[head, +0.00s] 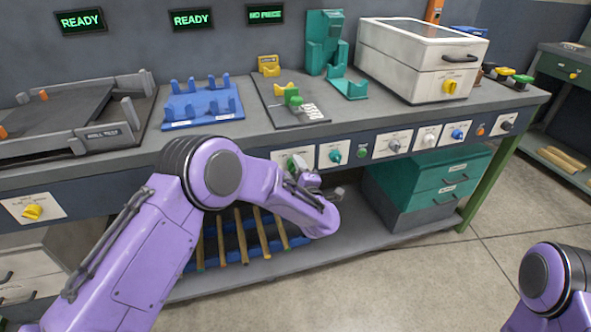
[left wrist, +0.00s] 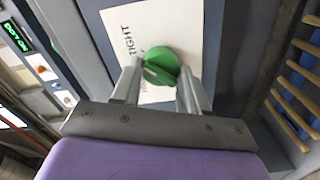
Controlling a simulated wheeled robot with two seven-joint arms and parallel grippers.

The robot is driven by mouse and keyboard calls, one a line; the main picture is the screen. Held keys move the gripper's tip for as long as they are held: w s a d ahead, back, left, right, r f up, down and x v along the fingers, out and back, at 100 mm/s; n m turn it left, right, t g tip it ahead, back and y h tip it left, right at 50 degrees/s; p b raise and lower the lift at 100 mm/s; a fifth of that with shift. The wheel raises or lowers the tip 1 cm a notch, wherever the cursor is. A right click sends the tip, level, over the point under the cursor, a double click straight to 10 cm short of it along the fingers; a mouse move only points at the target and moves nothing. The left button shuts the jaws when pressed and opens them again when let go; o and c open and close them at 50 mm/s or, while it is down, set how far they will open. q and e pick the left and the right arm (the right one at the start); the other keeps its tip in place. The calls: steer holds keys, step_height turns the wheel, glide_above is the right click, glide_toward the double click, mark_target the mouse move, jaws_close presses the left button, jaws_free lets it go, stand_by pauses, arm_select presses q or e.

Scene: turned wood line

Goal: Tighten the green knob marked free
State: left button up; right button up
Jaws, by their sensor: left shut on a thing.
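A green knob (left wrist: 160,66) sits on a white plate (left wrist: 190,20) in the left wrist view. The word TIGHT is readable on the plate left of the knob; no other wording can be read there. My left gripper (left wrist: 158,80) is shut on the knob, one finger on each side. In the head view my left gripper (head: 300,170) is at the front panel of the bench, and the knob is mostly hidden behind it. My right gripper is out of view; only part of my right arm shows at the lower right.
To the right on the panel are a teal knob (head: 335,155), a green button (head: 362,153) and several other controls. A blue rack (head: 203,103) and a white-lidded box (head: 420,62) stand on the bench. Wooden rods (head: 243,237) lie on the shelf below.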

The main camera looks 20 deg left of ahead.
arm_select(q)
steer(key=o, duration=1.1)
steer(key=shift+c, duration=0.2)
steer(key=v, duration=1)
steer(key=shift+s+d, duration=0.25)
